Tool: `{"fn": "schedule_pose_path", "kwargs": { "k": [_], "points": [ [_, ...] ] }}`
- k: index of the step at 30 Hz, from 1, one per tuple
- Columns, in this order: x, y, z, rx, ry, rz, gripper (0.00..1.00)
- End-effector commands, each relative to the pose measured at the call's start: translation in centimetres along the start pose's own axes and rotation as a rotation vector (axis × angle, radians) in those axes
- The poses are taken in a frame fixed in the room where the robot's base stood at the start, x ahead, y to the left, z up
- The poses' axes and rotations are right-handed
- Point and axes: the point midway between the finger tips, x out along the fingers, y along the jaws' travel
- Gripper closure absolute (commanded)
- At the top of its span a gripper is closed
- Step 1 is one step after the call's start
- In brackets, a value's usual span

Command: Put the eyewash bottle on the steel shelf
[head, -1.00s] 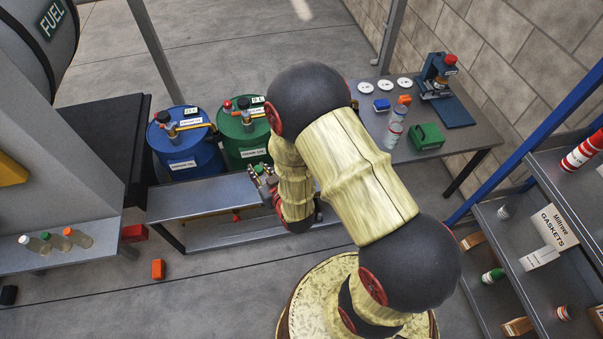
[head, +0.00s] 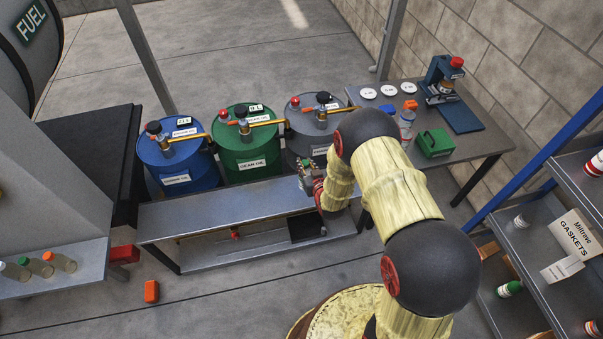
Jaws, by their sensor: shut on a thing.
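My gripper (head: 308,178) is at the right part of the low steel bench (head: 225,207), in front of the grey drum. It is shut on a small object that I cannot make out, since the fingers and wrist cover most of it. I cannot tell for sure which bottle is the eyewash bottle. Several capped bottles (head: 40,266) stand on the steel ledge (head: 55,284) at left. I cannot tell which surface is the steel shelf.
Blue (head: 175,163), green (head: 246,145) and grey (head: 318,118) drums with pumps stand behind the bench.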

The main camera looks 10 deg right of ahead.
Motion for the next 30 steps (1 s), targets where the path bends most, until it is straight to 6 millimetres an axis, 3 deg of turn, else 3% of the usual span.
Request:
{"fn": "schedule_pose_path", "kwargs": {
  "k": [1,7,14,20,30],
  "points": [
    [1.1,0.1,1.2,0.0,-0.004,0.0,1.0],
    [3.9,0.3,2.4,0.0,-0.002,0.0,1.0],
    [5.2,0.4,3.0,0.0,-0.001,0.0,1.0],
    [6.2,0.5,5.7,0.0,-0.003,0.0,1.0],
    [6.3,0.5,5.8,0.0,-0.001,0.0,1.0]
  ]
}}
